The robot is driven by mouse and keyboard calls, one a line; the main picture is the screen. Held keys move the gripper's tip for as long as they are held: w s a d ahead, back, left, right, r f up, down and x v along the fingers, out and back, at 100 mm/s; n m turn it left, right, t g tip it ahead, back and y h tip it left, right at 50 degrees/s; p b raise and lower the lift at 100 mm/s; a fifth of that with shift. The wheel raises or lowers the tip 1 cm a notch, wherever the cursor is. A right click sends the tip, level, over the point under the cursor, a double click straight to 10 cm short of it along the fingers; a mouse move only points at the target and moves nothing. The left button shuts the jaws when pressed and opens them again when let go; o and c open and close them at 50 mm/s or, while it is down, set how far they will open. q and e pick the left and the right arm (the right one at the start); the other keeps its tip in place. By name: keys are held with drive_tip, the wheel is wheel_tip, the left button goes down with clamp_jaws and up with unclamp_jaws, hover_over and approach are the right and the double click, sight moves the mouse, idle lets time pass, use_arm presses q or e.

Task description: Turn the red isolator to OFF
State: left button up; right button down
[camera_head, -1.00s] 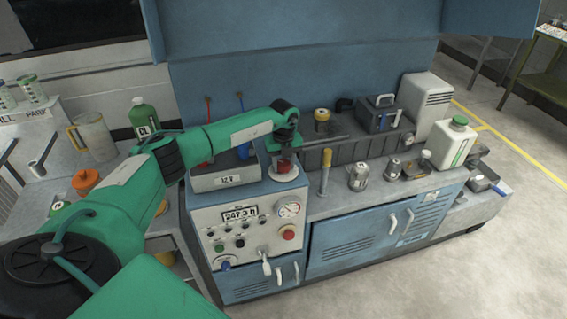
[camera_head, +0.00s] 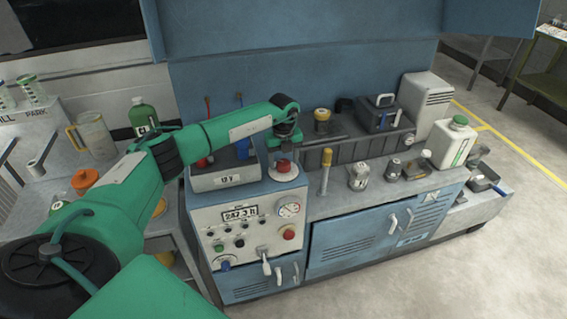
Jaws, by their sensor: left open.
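The red isolator (camera_head: 283,166) is a round red knob on a pale base, on top of the blue control cabinet (camera_head: 204,222) near its right back corner. Its pointer direction and any ON or OFF marking are too small to read. My left gripper (camera_head: 285,146), on the green arm from the left, is open and empty just above the knob, with a small gap between them. Its fingers are small and dark here. My right gripper is not in view.
A grey box (camera_head: 222,178) labelled 12 V stands left of the isolator. A yellow-topped post (camera_head: 326,170) and a dark ribbed block (camera_head: 350,149) are to the right. A red button (camera_head: 289,235) and a gauge (camera_head: 289,210) are on the cabinet front.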

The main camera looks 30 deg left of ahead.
sight(283, 162)
use_arm(q)
wheel_tip(283, 162, up, 12)
drive_tip(key=b, duration=0.2)
drive_tip(key=shift+r, duration=0.2)
drive_tip(key=shift+f, duration=0.1)
